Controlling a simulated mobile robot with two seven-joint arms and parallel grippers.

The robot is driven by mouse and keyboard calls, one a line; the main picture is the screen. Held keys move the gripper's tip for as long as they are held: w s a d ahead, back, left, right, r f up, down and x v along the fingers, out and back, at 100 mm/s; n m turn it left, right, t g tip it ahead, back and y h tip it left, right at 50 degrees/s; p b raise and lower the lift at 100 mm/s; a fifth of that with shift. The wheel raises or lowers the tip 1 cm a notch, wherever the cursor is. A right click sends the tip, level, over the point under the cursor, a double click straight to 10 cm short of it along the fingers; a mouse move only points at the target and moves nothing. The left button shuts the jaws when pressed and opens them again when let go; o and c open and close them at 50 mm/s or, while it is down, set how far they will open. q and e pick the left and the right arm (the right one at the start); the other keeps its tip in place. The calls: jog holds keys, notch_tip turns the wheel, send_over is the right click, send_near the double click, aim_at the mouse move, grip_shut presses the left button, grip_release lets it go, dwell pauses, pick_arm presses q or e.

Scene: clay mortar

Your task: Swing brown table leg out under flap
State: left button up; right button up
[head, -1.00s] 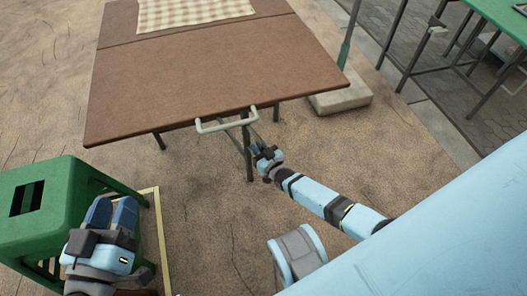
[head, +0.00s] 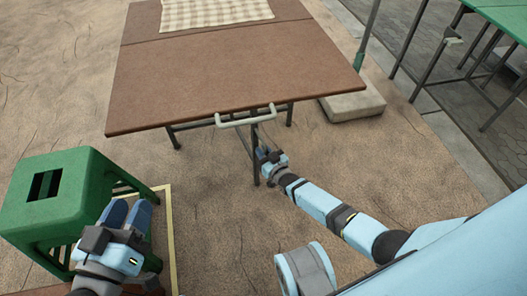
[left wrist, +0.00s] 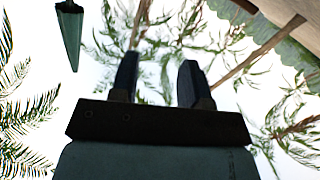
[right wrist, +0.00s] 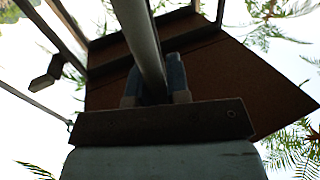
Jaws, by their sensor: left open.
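The brown table (head: 240,70) has its near flap raised and level. A dark table leg (head: 255,165) stands upright below the flap's near edge, close to the pale handle (head: 245,117). My right gripper (head: 268,158) is at this leg. In the right wrist view the leg (right wrist: 136,30) runs between the two fingers (right wrist: 157,80), which sit close against both sides; the flap's brown underside (right wrist: 215,80) is above. My left gripper (head: 126,215) is empty beside the green stool; its fingers (left wrist: 157,85) are apart in the left wrist view.
A green stool (head: 60,190) stands at the left, close to my left gripper. A checked cloth (head: 215,10) lies on the table's far part. A pale block with a green post (head: 352,106) stands right of the table. Ground in front is clear.

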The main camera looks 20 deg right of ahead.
jog(key=o, duration=0.4)
jog(key=shift+c, duration=0.2)
pick_arm(q)
jog(key=shift+a+r+t+p, duration=0.15)
jog(key=shift+r+t+p, duration=0.4)
jog(key=shift+r+p, duration=0.6)
jog(key=shift+a+r+t+p, duration=0.1)
jog(key=shift+r+t+p, duration=0.55)
jog(key=shift+r, duration=0.85)
pick_arm(e)
jog(key=s+d, duration=0.1)
jog(key=s, duration=0.6)
jog(key=shift+s+d, duration=0.15)
